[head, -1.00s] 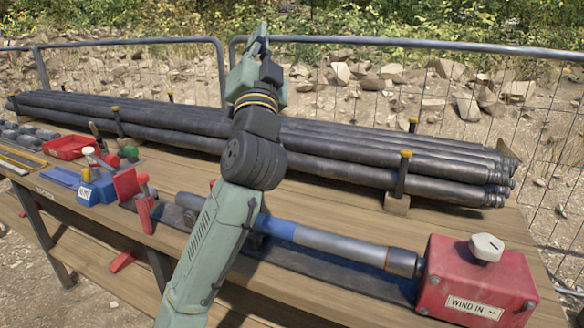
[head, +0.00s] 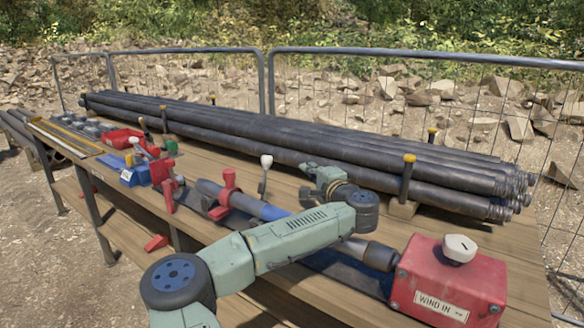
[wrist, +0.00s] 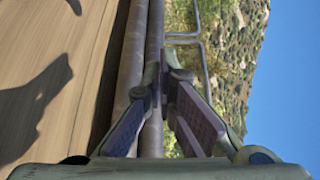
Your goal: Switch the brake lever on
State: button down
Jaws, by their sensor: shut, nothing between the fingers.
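A lever with a pale rounded knob (head: 266,162) stands upright on the bench, between the blue-and-grey tube and the pipe stack. It carries no readable label, so I cannot tell whether it is the brake lever. My gripper (head: 307,171) is low over the bench, just right of this lever in the head view, with a visible gap between them. In the wrist view my gripper (wrist: 160,78) shows its two fingers meeting at the tips with nothing between them. Its shadow falls on the wooden bench top (wrist: 55,80). The lever is not clearly visible in the wrist view.
A stack of dark pipes (head: 300,145) runs along the back, with yellow-topped posts (head: 408,175). A red box labelled "WIND IN" (head: 450,278) is at the right. A mesh fence stands behind.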

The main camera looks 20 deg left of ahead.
aim_at(265, 181)
jog(key=shift+s+a+f+y, duration=0.1)
jog(key=shift+a+f+y, duration=0.1)
jog(key=shift+a+y, duration=0.15)
jog(key=p+x, duration=0.4)
jog(key=x, duration=0.6)
jog(key=shift+s+a+p, duration=0.3)
jog(key=shift+s+a, duration=0.2)
jog(key=shift+s, duration=0.35)
jog(key=shift+s+a+p, duration=0.25)
jog(key=shift+s+a, duration=0.3)
jog(key=shift+s, duration=0.35)
jog(key=shift+s+f+b, duration=0.1)
jog(key=shift+f+b, duration=0.1)
jog(key=shift+b, duration=0.4)
